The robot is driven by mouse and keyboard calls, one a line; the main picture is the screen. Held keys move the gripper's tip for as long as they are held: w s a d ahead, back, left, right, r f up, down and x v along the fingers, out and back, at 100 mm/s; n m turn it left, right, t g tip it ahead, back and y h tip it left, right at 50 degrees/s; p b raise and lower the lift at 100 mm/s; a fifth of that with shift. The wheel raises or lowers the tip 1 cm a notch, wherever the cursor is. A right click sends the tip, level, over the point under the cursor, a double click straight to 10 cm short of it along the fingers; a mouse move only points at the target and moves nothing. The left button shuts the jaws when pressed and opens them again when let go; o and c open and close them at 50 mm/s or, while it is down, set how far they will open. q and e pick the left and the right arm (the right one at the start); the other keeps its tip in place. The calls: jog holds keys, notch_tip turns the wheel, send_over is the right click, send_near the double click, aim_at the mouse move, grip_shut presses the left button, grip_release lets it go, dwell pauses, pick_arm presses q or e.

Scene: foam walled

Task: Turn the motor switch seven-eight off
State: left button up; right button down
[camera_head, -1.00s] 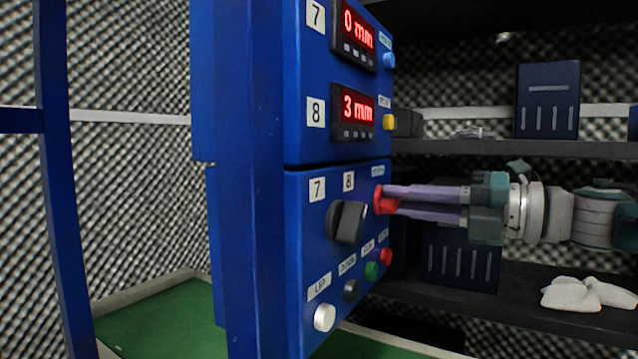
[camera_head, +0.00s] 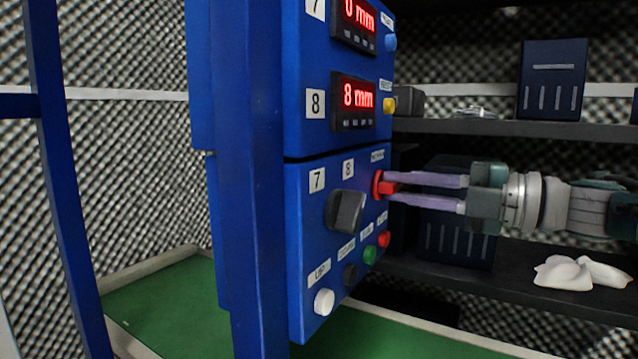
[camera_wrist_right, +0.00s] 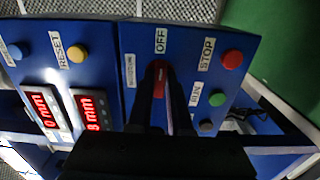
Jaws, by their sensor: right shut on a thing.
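The red motor switch (camera_head: 378,186) sits at the upper right of the lower blue control panel (camera_head: 300,240), below a small label too blurred to read. My right gripper (camera_head: 388,188) comes in from the right, with its two long fingers around the red switch handle and shut on it. In the right wrist view the red switch (camera_wrist_right: 160,72) shows between the dark fingers, with an OFF label (camera_wrist_right: 160,40) above it in that picture. The fingers hide part of the switch. My left gripper is not in view.
A black selector knob (camera_head: 346,211) marked 7 and 8 sits close left of the switch. White, black, green and red buttons line the panel's lower edge. The upper displays read 0 mm and 8 mm (camera_head: 356,96). Dark shelves (camera_head: 500,127) stand behind my right arm.

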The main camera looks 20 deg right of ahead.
jog(key=c, duration=0.8)
grip_release()
jog(key=shift+c, duration=0.2)
jog(key=p+v, duration=0.1)
jog(key=v, duration=0.9)
jog(key=shift+p, duration=0.35)
